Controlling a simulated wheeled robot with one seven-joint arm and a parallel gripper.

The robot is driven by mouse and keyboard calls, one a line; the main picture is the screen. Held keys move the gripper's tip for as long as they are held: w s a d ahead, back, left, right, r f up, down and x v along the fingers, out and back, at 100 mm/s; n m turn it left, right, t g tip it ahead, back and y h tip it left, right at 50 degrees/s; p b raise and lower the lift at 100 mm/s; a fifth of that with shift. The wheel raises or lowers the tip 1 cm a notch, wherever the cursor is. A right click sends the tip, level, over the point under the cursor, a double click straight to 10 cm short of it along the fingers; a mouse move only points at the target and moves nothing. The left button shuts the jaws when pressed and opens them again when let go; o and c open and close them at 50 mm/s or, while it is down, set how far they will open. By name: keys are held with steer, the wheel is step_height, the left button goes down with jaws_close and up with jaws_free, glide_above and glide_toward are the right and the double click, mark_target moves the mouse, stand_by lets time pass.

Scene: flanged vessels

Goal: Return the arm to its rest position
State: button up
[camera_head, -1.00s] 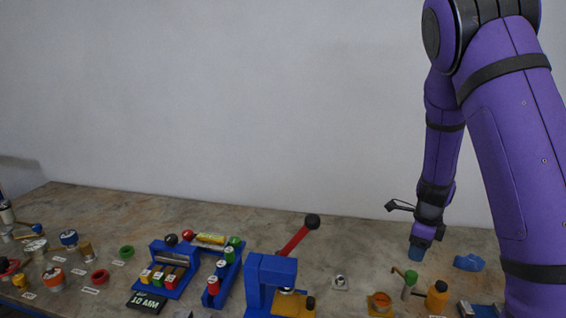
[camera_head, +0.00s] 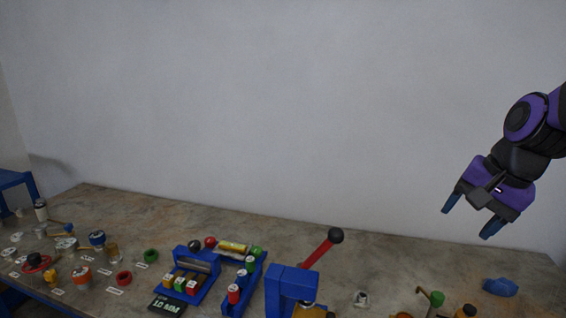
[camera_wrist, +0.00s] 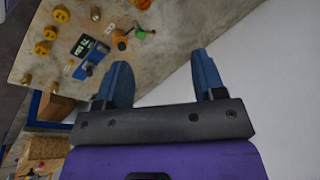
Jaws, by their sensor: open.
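My gripper (camera_head: 466,214) is at the right of the head view, raised in front of the grey wall and above the back right of the table. Its two blue fingers are spread apart with nothing between them. In the wrist view the open fingers (camera_wrist: 160,80) point toward the table's edge and the pale wall. The purple arm reaches in from the right edge of the head view. Most of the arm is outside the picture.
The stone-topped table (camera_head: 400,255) holds a blue press with a red lever (camera_head: 318,254), a blue rack (camera_head: 187,270), a blue lump (camera_head: 500,287) and several small flanged vessels at left. A blue frame (camera_head: 18,182) stands beyond the left end. Space around my gripper is clear.

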steer(key=s+r+n+t+h, duration=0.1)
steer(key=s+r+n, duration=0.1)
steer(key=s+n, duration=0.2)
steer(key=s+a+r+n+t+h, duration=0.1)
steer(key=s+r+n, duration=0.2)
steer(key=s, duration=0.5)
steer(key=shift+s+a+r+n, duration=0.15)
steer(key=shift+a+r+n, duration=0.15)
steer(key=shift+n, duration=0.6)
